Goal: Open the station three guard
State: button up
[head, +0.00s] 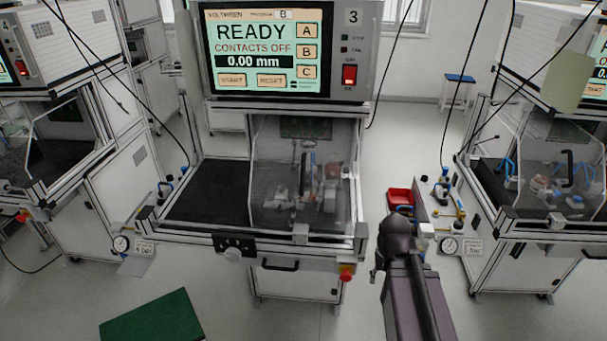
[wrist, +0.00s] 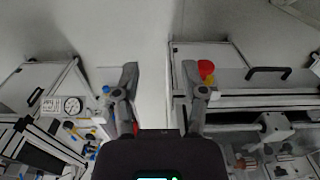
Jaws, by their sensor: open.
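Station three stands in the middle of the head view, under the screen (head: 265,48) marked 3. Its guard (head: 268,200) is a clear panel over the right half of the station's bay, with a dark upright handle (head: 303,172) on it. Behind the panel, a fixture with several parts shows dimly. The left half of the bay is uncovered. My gripper is open and empty in the wrist view (wrist: 160,82), its fingers apart over the gap beside a station. In the head view my arm is at the right of station three, apart from the guard; its fingers are not clear there.
The screen reads READY, CONTACTS OFF, 0.00 mm. A black mat (head: 208,192) lies in the bay. A red button (head: 346,274) and a drawer handle (head: 280,265) are on the front. A red bin (head: 400,198) stands right. A green mat (head: 152,320) lies on the floor.

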jog(key=w+a+r+t+p, duration=0.1)
jog(key=w+a+r+p, duration=0.45)
jog(key=r+p, duration=0.2)
jog(key=w+a+r+t+p, duration=0.1)
jog(key=w+a+r+p, duration=0.3)
jog(key=w+r+p, duration=0.35)
jog(key=n+t+y+p, duration=0.1)
jog(key=t+y+p, duration=0.1)
jog(key=p, duration=0.9)
send_near(303, 173)
jog(key=a+v, duration=0.1)
jog(key=v, duration=0.2)
jog(key=shift+s+d, duration=0.15)
jog(key=shift+d, duration=0.3)
jog(key=shift+f, duration=0.2)
jog(key=b+x, duration=1.2)
jog(key=x, duration=0.1)
jog(key=shift+w+f, duration=0.15)
jog(key=shift+w, duration=0.15)
grip_shut()
